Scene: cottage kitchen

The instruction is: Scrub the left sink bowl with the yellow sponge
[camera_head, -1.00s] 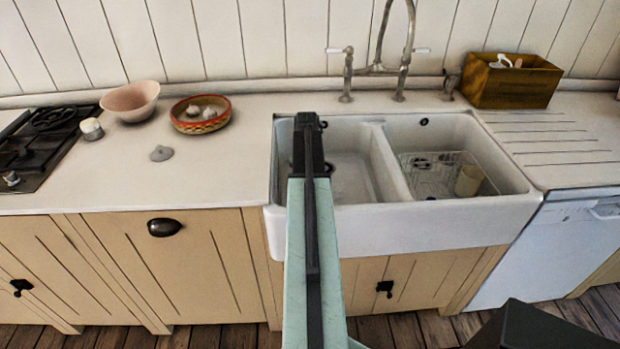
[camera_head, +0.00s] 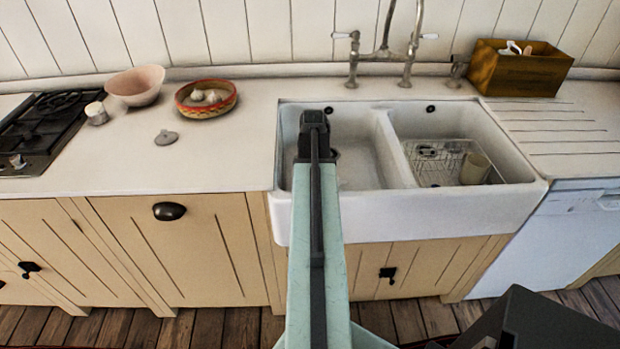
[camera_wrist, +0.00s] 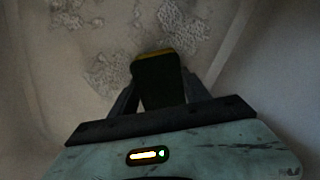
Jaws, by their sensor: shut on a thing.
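The left sink bowl (camera_head: 358,165) is white, in the double sink, and my arm crosses its left part in the head view. In the wrist view its floor (camera_wrist: 65,60) carries several grey, crusty patches of grime (camera_wrist: 185,28). My gripper (camera_wrist: 160,95) is shut on the sponge (camera_wrist: 157,70), which looks dark with a thin yellow far edge. The sponge is over the bowl floor beside the patches; I cannot tell whether it touches. In the head view my gripper (camera_head: 313,125) is over the left bowl, and the sponge is hidden.
The right bowl (camera_head: 410,130) holds a wire rack (camera_head: 432,158) and a beige cup (camera_head: 475,168). The tap (camera_head: 385,55) stands behind the sink. A wooden box (camera_head: 520,72) is at right. A patterned bowl (camera_head: 206,113) and pink bowl (camera_head: 135,86) stand on the left counter.

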